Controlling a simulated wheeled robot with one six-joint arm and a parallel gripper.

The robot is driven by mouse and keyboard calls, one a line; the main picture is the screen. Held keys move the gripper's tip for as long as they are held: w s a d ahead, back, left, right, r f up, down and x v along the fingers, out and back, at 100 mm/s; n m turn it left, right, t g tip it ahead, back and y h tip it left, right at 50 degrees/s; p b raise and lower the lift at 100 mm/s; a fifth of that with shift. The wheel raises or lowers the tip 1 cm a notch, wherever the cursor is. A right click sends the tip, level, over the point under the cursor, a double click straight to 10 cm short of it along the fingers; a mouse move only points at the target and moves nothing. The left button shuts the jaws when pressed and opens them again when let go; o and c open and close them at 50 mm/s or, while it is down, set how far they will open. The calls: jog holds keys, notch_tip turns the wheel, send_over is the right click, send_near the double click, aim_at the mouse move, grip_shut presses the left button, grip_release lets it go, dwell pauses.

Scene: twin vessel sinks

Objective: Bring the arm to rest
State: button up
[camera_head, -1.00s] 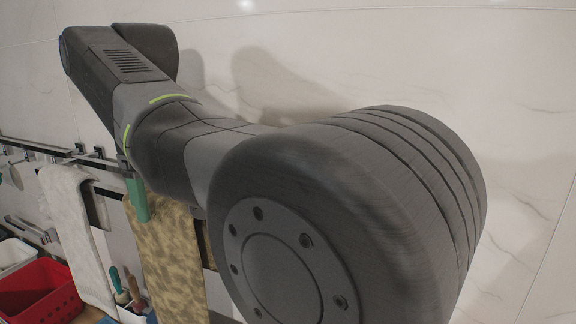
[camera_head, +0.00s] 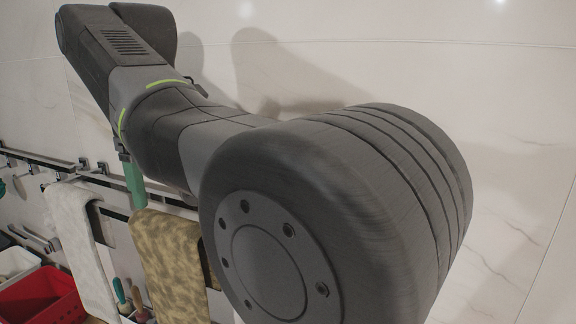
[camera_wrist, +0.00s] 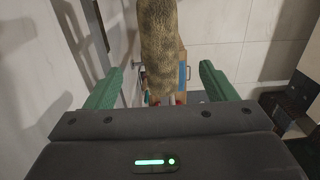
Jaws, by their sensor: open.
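My gripper (camera_wrist: 160,88) shows in the wrist view with its two green fingers spread wide apart. It is open and nothing is between the fingers near their tips. A patterned tan towel (camera_wrist: 159,40) hangs beyond the fingers in that view, and I cannot tell its exact distance. In the head view my arm crosses the picture from upper left to lower right. A green finger of the gripper shows below the arm, close to the patterned towel (camera_head: 172,265) on the rail. The other finger is hidden in the head view.
A pale marble wall (camera_head: 400,70) stands behind my arm. A rail (camera_head: 40,157) on it carries a white towel (camera_head: 75,235). A red basket (camera_head: 40,297) and brushes (camera_head: 128,297) are at the lower left. The upper right is clear.

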notch_tip(320, 180, down, 11)
jog(key=b, duration=0.4)
notch_tip(320, 180, up, 14)
jog(key=p, duration=0.8)
jog(key=shift+s+a+r+p, duration=0.15)
jog(key=shift+s+p, duration=0.2)
jog(key=shift+s, duration=0.05)
